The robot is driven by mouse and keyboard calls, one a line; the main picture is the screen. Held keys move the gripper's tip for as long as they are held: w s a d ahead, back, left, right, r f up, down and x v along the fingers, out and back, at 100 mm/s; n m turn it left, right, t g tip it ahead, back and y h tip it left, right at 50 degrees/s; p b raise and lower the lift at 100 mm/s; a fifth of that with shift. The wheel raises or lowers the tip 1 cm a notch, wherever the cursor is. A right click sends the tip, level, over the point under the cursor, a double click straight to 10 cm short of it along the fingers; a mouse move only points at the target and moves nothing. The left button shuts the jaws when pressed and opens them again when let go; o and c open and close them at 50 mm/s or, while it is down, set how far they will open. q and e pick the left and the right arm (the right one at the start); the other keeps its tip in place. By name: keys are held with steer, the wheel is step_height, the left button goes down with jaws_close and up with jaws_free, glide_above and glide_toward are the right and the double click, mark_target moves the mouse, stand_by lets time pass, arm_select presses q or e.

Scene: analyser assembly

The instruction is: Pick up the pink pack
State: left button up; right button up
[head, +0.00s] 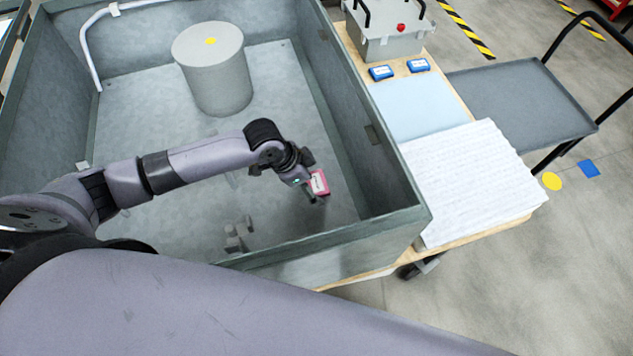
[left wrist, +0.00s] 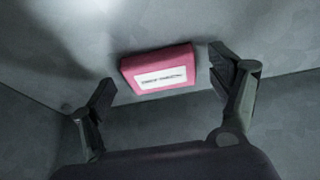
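The pink pack (head: 319,182) has a white label and is inside the large grey-green open bin (head: 335,246), by its right wall. My left gripper (head: 308,192) reaches down into the bin right beside the pack and partly overlaps it. In the left wrist view the pink pack (left wrist: 159,70) lies between and slightly beyond the open fingers of my left gripper (left wrist: 162,78). My right gripper is not in view.
A grey cylinder (head: 217,75) stands at the back of the bin, and a grey bracket-like part (head: 238,235) lies near its front. The bin walls surround my left gripper. Outside right are a white ridged sheet (head: 470,180), blue packs (head: 381,72) and a grey cart (head: 520,100).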

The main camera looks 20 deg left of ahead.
arm_select(q)
steer(key=c, duration=1.1)
steer(key=shift+o, duration=0.2)
